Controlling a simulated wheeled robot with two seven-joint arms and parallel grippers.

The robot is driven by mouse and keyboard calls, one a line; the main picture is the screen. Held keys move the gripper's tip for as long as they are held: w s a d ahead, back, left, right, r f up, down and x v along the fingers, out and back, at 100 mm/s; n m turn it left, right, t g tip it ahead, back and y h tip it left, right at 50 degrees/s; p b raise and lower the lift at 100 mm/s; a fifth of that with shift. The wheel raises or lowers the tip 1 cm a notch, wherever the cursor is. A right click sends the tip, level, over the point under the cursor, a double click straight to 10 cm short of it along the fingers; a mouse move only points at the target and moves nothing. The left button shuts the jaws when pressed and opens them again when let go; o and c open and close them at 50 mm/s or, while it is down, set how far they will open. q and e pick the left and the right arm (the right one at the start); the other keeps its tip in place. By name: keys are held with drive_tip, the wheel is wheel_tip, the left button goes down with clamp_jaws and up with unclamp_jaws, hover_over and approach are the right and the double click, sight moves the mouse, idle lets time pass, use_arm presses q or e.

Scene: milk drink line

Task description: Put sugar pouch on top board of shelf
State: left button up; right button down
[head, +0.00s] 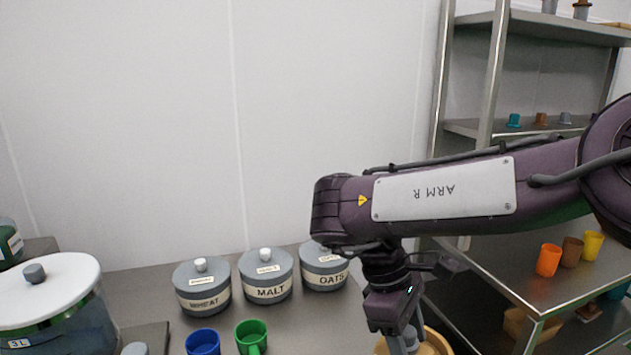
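My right arm comes in from the right, and its gripper (405,342) points down at the bottom edge of the picture, over or in front of a tan round bowl-like thing (436,343). The fingertips are cut off, so I cannot tell whether it is open or holds anything. The metal shelf stands at the right, and its top board (530,26) is high up, with small items partly cut off by the picture's top edge. I cannot make out a sugar pouch. My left gripper is not in view.
Lidded grey jars for wheat (203,303), malt (268,290) and oats (323,281) stand on the counter. A blue cup (202,342) and green cup (251,337) are in front. A white-lidded vessel (58,283) is left. Cups stand on lower shelf boards.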

drive_tip(key=s+d+f+m+g+y+p, duration=0.1)
drive_tip(key=s+d+f+m+y, duration=0.2)
drive_tip(key=m, duration=0.8)
wheel_tip(320, 180, down, 3)
drive_tip(key=shift+s+d+f+g+y, duration=0.1)
drive_tip(key=shift+s+d+g+y, duration=0.3)
drive_tip(key=shift+s+d, duration=0.55)
drive_tip(key=shift+w, duration=0.1)
